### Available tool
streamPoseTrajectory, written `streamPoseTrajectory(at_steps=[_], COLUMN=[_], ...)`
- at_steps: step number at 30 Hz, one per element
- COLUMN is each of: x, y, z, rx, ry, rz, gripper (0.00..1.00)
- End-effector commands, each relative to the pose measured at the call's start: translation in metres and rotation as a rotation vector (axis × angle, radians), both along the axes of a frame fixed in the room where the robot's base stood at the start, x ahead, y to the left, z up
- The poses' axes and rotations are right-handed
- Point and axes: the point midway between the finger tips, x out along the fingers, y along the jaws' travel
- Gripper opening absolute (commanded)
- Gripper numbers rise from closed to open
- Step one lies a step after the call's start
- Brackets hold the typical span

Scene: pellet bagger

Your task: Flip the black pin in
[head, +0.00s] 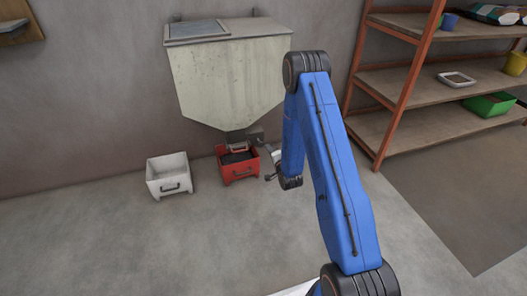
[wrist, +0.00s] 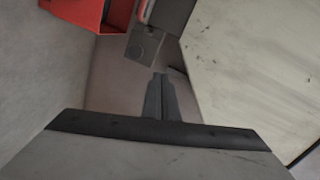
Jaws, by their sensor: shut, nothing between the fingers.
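The hopper's outlet (head: 237,137) is a dark grey fitting under the pale hopper (head: 228,85), with a grey box-like part (head: 255,134) at its right side. In the wrist view a dark grey plate (wrist: 145,46) with small round marks hangs by the outlet, beside a red-orange bar (wrist: 143,10). I cannot tell the black pin apart for certain; a small dark spot shows on the plate. My gripper (wrist: 158,78) is shut and empty, pointing at the plate with a visible gap. In the head view it is small, partly hidden by my arm, right of the outlet.
A red bin (head: 240,171) with dark contents stands under the outlet; its edge shows in the wrist view (wrist: 72,14). A white bin (head: 168,178) stands to its left. A shelf rack (head: 400,95) with containers is at the right. The floor in front is clear.

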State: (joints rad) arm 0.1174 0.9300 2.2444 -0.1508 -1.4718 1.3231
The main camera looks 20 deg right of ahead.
Motion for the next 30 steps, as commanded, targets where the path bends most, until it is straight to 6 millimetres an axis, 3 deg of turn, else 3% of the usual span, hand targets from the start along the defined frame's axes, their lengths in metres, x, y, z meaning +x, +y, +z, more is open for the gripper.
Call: streamPoseTrajectory(at_steps=[6, 15, 30], x=[-0.014, -0.035, -0.042], y=[-0.002, -0.004, -0.004], z=[-0.043, -0.082, -0.091], rx=[0.101, 0.213, 0.248], ry=[-0.058, -0.131, -0.153], rz=[-0.009, -0.015, -0.016], gripper=[0.0, 0.0, 0.0])
